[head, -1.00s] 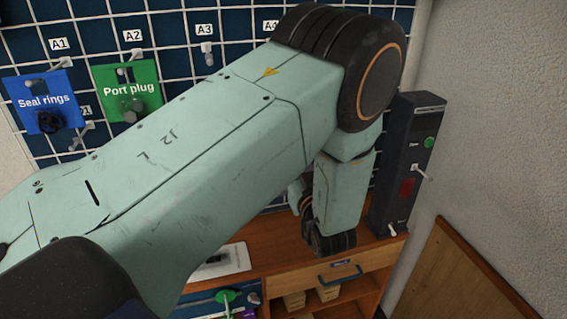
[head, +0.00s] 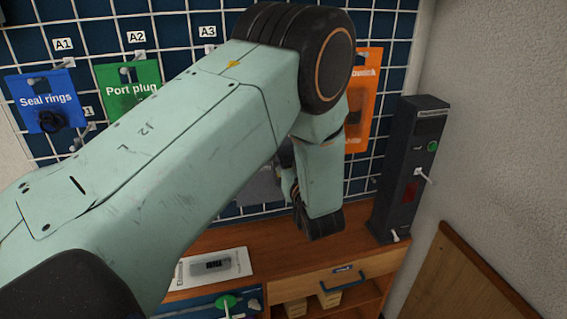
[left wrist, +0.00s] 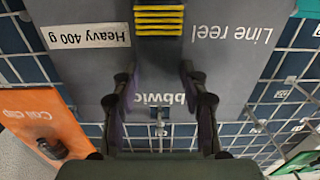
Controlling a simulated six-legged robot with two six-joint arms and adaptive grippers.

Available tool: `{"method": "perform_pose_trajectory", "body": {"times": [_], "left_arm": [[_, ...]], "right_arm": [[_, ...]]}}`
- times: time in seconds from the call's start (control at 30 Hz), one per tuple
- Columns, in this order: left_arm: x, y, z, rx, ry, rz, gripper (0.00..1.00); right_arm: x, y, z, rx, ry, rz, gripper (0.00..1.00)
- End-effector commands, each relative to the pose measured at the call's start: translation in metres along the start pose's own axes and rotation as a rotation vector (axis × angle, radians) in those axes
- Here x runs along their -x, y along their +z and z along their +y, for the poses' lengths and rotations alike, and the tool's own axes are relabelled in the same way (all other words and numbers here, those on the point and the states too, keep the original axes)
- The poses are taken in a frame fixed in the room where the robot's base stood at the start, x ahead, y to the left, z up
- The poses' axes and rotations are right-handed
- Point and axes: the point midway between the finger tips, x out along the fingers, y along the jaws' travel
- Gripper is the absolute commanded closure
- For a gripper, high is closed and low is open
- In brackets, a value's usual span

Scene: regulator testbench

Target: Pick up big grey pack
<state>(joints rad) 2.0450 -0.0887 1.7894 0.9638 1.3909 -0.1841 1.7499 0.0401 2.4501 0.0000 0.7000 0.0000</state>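The big grey pack (left wrist: 225,65) fills much of the left wrist view, upside down, with "Line reel" and "Heavy 400 g" on it and a yellow striped part. A small part of the grey pack (head: 262,188) shows in the head view behind my left arm. My left gripper (left wrist: 160,88) is open in the left wrist view, its two dark fingers apart in front of the pack's hanging end. I cannot tell whether they touch it. In the head view the wrist mostly hides the fingers. My right gripper is in neither view.
An orange pack (head: 365,95) hangs right of my left arm. Blue (head: 45,88) and green (head: 120,78) packs hang at left. A dark upright device (head: 408,165) stands on the wooden bench (head: 360,243) near the right wall. A white tray (head: 240,266) lies on the bench.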

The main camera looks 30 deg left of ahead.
Motion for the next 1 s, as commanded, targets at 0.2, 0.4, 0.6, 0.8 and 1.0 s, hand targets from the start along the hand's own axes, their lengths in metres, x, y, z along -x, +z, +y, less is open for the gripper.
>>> {"method": "perform_pose_trajectory", "body": {"times": [0.2,0.4,0.6,0.8,1.0], "left_arm": [[0.0001,0.0007,-0.0004,0.000,-0.001,-0.002,0.78],[0.0001,0.0006,-0.0003,-0.001,-0.001,-0.001,0.95],[-0.0002,-0.0012,0.0002,0.002,-0.001,0.003,1.00],[-0.0004,-0.0015,0.0002,0.002,-0.001,0.003,1.00],[-0.0026,-0.0073,0.0008,0.002,0.000,0.003,1.00]], "right_arm": [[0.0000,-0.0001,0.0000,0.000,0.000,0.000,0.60],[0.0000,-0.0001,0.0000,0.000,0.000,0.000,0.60],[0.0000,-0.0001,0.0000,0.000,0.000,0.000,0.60],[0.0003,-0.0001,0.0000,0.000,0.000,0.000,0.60],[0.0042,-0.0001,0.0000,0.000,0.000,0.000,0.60]]}}
